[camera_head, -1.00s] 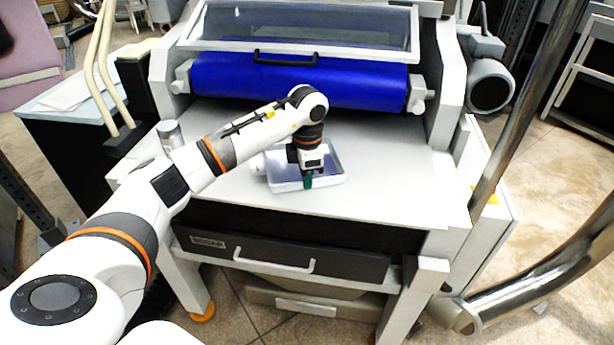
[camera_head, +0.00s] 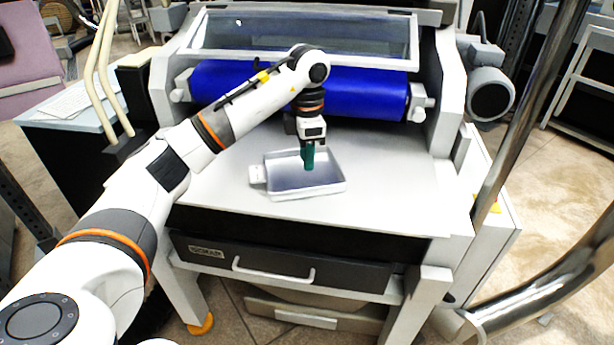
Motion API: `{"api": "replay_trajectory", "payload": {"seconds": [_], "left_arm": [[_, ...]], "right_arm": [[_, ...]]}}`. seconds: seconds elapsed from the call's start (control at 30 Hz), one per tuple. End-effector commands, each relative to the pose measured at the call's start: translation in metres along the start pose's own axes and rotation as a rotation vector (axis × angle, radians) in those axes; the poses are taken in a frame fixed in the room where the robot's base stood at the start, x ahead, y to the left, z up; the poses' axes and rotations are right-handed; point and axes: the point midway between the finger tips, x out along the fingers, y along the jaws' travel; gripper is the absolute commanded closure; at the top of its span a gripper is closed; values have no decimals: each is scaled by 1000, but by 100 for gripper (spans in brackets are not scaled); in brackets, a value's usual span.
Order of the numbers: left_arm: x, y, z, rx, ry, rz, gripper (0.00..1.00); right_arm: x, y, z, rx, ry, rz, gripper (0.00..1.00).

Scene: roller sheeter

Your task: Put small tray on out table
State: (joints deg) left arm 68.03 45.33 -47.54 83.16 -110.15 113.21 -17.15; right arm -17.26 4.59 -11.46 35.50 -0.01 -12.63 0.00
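The small tray (camera_head: 323,190) is white and shallow, with a grey inside and a small tab at its left end. It lies flat on the light grey out table (camera_head: 392,195) in front of the blue roller. My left gripper (camera_head: 309,168) points down above the tray, its green fingertips overlapping the tray's inside in the picture. I see no grip on the tray rim. The fingers line up in this view, so the gap between them is hidden. My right gripper is not in view.
The blue roller (camera_head: 355,97) and clear guard (camera_head: 300,36) stand behind the table. A dark drawer (camera_head: 345,266) with a white handle is below its front edge. A metal post (camera_head: 520,110) rises at right. The table is bare right of the tray.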

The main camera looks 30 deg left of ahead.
Motion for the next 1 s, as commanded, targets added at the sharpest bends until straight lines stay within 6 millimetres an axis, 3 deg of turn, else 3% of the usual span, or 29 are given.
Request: {"api": "replay_trajectory", "payload": {"seconds": [0.1,0.33,0.83,0.93,1.0], "left_arm": [[-20,0,0,1,1,-2,73],[-32,0,0,1,0,1,73],[-31,1,-1,2,2,2,73],[-23,9,-13,25,43,21,73],[-10,25,-33,60,117,61,73]], "right_arm": [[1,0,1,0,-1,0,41],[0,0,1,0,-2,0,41],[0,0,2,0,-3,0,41],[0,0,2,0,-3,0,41],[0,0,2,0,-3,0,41]]}}
